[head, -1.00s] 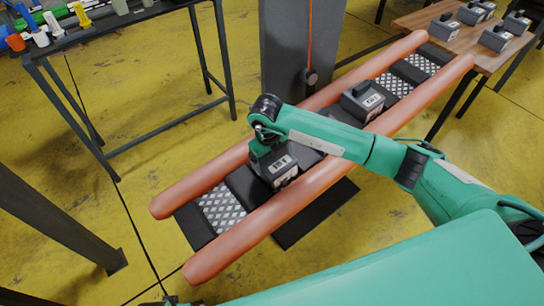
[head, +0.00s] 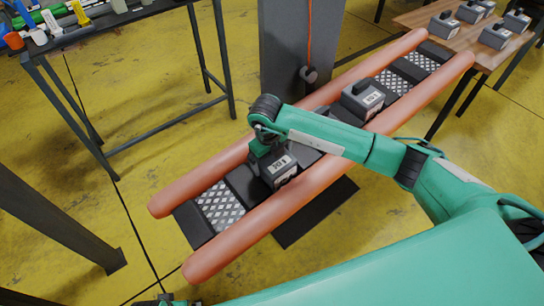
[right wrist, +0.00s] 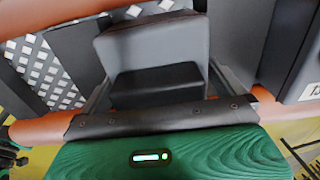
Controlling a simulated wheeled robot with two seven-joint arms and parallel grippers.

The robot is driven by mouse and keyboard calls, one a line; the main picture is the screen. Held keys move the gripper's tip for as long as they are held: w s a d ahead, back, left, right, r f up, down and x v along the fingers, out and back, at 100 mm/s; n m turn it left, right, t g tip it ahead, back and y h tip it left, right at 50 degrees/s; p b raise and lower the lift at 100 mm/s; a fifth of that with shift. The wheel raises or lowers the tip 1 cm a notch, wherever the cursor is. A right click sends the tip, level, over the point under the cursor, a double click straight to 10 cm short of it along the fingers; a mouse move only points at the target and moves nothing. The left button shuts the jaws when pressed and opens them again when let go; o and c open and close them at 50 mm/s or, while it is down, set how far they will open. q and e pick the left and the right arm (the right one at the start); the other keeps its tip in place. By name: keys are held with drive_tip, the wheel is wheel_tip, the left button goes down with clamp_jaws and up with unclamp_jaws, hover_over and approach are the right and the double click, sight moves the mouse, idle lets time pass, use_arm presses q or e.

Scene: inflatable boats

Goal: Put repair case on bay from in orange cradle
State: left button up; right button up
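The orange cradle (head: 232,232) has two long orange tubes with dark and perforated metal bays between them. A grey repair case (head: 281,177) with a white label sits between the tubes, directly below my right gripper (head: 268,150). In the right wrist view the grey case (right wrist: 150,50) lies between the thin fingers of my right gripper (right wrist: 160,88), one finger close along each side. Whether the fingers press on it is unclear. A second labelled grey case (head: 363,100) stands farther up the cradle.
A wooden table (head: 425,22) at the upper right holds several more grey cases. A dark workbench (head: 130,25) with tools and bottles stands at the upper left. A grey column (head: 285,50) rises behind the cradle. Bare perforated plate (head: 220,205) shows at the cradle's near end.

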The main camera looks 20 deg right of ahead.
sight(268, 159)
wheel_tip(268, 159, up, 14)
drive_tip(key=a, duration=0.1)
drive_tip(key=shift+s+a, duration=0.2)
drive_tip(key=shift+s, duration=0.05)
